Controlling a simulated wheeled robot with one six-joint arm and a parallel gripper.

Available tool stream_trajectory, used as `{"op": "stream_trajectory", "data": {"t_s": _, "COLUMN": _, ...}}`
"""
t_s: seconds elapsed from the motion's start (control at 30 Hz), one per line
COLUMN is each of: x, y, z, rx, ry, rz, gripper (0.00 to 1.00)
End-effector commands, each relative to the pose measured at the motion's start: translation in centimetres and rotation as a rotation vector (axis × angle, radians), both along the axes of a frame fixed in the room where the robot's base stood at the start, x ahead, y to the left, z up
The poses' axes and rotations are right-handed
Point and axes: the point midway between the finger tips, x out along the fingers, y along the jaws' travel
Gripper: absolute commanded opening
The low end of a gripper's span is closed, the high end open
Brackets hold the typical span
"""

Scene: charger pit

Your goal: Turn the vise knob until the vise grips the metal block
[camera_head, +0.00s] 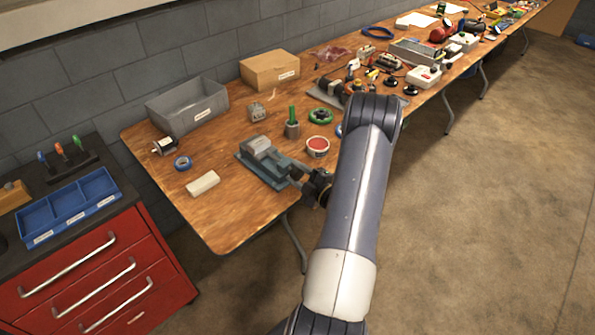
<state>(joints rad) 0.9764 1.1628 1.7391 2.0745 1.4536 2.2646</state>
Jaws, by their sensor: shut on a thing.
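The grey-blue vise (272,171) lies on the wooden table near its front edge, left of my arm. A light grey metal block (259,147) shows at its far left end; at this size I cannot tell whether the jaws touch it. My gripper (297,176) is at the vise's near right end, at the table's front edge, shut on the vise knob. The knob itself is hidden by the fingers and too small to make out.
Near the vise are a white block (203,184), blue tape (182,163), a red-topped round tin (317,147) and a small grey cube (257,112). A grey bin (188,107) stands behind. A red tool cabinet (100,275) stands left.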

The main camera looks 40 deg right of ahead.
Motion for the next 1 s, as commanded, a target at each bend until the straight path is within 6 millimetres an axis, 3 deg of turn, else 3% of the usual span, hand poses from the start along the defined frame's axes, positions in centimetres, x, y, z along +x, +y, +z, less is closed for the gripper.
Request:
{"op": "stream_trajectory", "data": {"t_s": 0.6, "x": -0.02, "y": 0.07, "z": -0.13, "rx": 0.041, "ry": 0.006, "rz": 0.001, "gripper": 0.17}}
{"op": "stream_trajectory", "data": {"t_s": 0.63, "x": -0.02, "y": 0.07, "z": -0.14, "rx": 0.041, "ry": 0.006, "rz": 0.001, "gripper": 0.42}}
{"op": "stream_trajectory", "data": {"t_s": 0.87, "x": 0.00, "y": 0.04, "z": -0.07, "rx": 0.039, "ry": 0.004, "rz": 0.000, "gripper": 0.61}}
{"op": "stream_trajectory", "data": {"t_s": 1.0, "x": 0.00, "y": 0.02, "z": -0.04, "rx": 0.039, "ry": 0.004, "rz": 0.000, "gripper": 0.61}}
